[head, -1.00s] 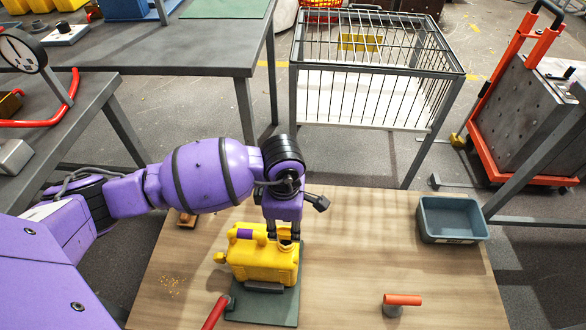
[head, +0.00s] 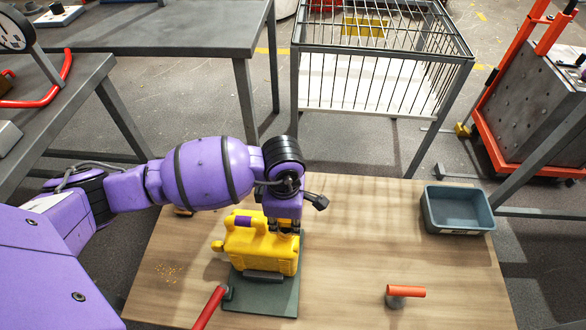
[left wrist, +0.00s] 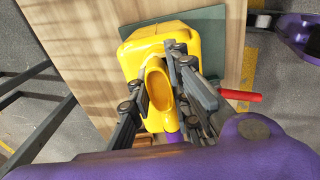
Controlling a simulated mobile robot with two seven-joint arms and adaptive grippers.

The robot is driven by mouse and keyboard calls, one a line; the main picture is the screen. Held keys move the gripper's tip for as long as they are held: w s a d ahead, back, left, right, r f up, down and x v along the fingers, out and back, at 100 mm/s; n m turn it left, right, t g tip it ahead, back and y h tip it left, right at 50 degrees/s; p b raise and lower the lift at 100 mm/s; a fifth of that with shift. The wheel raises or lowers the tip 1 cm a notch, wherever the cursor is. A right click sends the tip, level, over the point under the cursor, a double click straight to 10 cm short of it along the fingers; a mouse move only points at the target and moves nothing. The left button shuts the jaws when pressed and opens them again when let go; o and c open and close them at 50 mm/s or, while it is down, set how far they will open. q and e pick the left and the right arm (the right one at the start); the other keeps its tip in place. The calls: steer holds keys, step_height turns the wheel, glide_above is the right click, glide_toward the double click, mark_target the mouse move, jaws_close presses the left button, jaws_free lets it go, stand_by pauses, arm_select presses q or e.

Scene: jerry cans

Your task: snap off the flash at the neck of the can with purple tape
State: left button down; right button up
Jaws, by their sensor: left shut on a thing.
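The yellow can (head: 262,252) with purple tape (head: 243,222) on its handle stands upright on a dark green mat (head: 285,300). My left gripper (head: 284,228) reaches down over its neck, at the can's right end. In the left wrist view the can (left wrist: 150,45) lies under my left gripper (left wrist: 160,85), with one finger on each side of a yellow oval piece (left wrist: 158,88) at the neck. The gripper is shut on this piece, which looks like the flash. The fingers partly hide the neck in the head view. My right gripper is out of view.
A grey-blue bin (head: 457,212) stands at the table's back right. An orange-handled tool (head: 405,292) stands at the front right. A red handle (head: 210,307) is beside the mat's front left. The wooden table's middle right is clear.

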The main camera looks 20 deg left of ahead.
arm_select(q)
steer(key=shift+r+n, duration=0.1)
steer(key=shift+n, duration=0.2)
steer(key=shift+w+n+p, duration=0.1)
steer(key=shift+n+p, duration=0.2)
steer(key=shift+p, duration=0.1)
steer(key=shift+r+p, duration=0.4)
steer(key=shift+r, duration=0.15)
steer(key=shift+r+p, duration=0.55)
steer(key=shift+r, duration=0.2)
steer(key=shift+r+p, duration=0.95)
steer(key=shift+r, duration=0.35)
steer(key=shift+r+p, duration=1.35)
steer(key=shift+r, duration=0.5)
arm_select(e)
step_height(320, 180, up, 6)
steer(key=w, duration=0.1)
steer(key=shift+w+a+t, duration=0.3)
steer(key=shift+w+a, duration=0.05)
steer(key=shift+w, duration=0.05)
